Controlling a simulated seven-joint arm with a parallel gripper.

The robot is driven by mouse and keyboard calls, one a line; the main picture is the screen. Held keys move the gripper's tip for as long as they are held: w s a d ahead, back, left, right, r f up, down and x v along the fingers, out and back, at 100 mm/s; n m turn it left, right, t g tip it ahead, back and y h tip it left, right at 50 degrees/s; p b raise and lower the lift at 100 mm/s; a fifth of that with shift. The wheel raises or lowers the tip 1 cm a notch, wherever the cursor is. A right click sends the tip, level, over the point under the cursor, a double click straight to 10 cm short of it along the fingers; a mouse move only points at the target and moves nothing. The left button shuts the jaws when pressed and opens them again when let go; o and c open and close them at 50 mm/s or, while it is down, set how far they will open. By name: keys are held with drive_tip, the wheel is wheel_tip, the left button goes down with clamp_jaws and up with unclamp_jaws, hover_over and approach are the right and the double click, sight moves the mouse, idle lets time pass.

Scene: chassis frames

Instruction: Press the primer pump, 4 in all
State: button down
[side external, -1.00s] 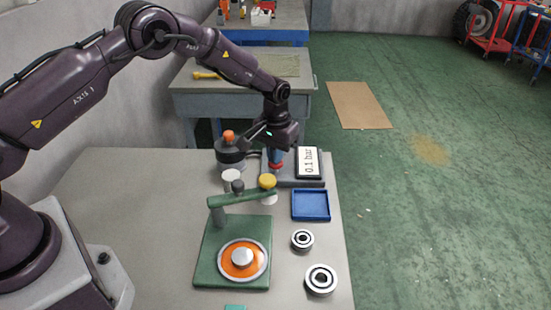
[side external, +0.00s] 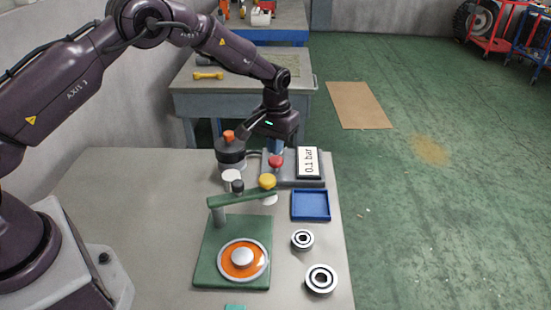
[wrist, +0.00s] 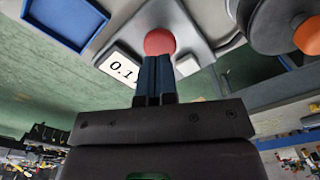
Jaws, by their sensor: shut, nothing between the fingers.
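The primer pump's red round button (side external: 276,161) sits on a grey base (side external: 311,183) that also carries a display (side external: 308,162) reading 0.1 bar. My gripper (side external: 277,151) points down with its blue fingers shut and empty, just above and behind the button. In the wrist view the red button (wrist: 159,41) shows just past the shut fingertips (wrist: 154,58). I cannot tell whether they touch it. The display (wrist: 121,67) is partly hidden by the fingers there.
A black canister (side external: 231,152) with an orange knob stands left of the button. The table's left part is clear.

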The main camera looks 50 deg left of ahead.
sight(276, 159)
drive_tip(key=shift+f, duration=0.2)
drive_tip(key=shift+f, duration=1.5)
drive_tip(key=shift+r, duration=1.7)
drive_tip(key=shift+f, duration=0.3)
drive_tip(key=shift+f, duration=1.5)
drive_tip(key=shift+r, duration=1.8)
drive_tip(key=shift+f, duration=0.35)
